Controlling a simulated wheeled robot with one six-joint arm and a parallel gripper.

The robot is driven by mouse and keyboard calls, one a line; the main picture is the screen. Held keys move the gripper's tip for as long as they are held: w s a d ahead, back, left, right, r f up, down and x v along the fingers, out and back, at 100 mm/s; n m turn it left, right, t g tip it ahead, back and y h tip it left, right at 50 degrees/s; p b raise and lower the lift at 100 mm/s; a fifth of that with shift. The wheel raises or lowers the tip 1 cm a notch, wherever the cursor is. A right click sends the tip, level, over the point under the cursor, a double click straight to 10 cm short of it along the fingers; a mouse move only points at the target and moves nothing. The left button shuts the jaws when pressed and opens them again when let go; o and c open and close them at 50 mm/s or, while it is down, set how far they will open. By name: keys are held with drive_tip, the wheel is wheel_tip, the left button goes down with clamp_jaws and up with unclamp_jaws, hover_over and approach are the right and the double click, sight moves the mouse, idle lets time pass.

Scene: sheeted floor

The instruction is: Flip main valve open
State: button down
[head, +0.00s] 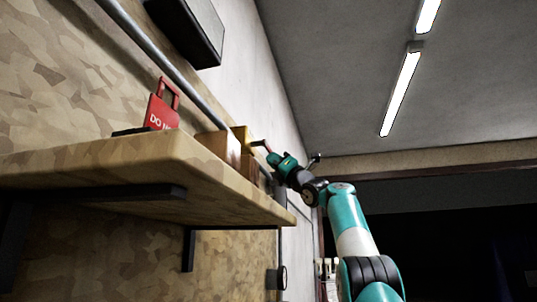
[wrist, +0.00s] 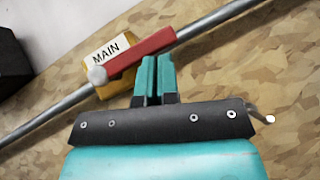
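The main valve shows in the wrist view as a yellow body (wrist: 108,53) with a white "MAIN" label, mounted on a grey pipe. Its red handle (wrist: 140,54) runs roughly along the pipe, with a pale round pivot at its left end. My gripper's two teal fingers (wrist: 155,60) are close together, with their tips at the handle's lower edge near its right half. I cannot tell whether they touch it. In the head view my gripper (head: 268,152) reaches up beside the yellow valve body (head: 242,133), beyond the shelf; the handle is hard to make out there.
A wooden shelf (head: 120,175) on dark brackets lies left of my arm. On it stand a red tag with partly visible lettering (head: 163,113) and a brown block (head: 220,146). The grey pipe (head: 165,60) runs along the wall above. A dark box (head: 190,30) hangs higher up.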

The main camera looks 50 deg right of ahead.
drive_tip(key=shift+d+r, duration=0.15)
drive_tip(key=shift+r, duration=0.2)
idle(0.4)
drive_tip(key=shift+f, duration=0.1)
drive_tip(key=s+d+f+b, duration=0.3)
drive_tip(key=s+f+b, duration=0.3)
drive_tip(key=f+b, duration=0.5)
drive_tip(key=shift+d+f, duration=0.15)
drive_tip(key=shift+d, duration=0.05)
idle(0.4)
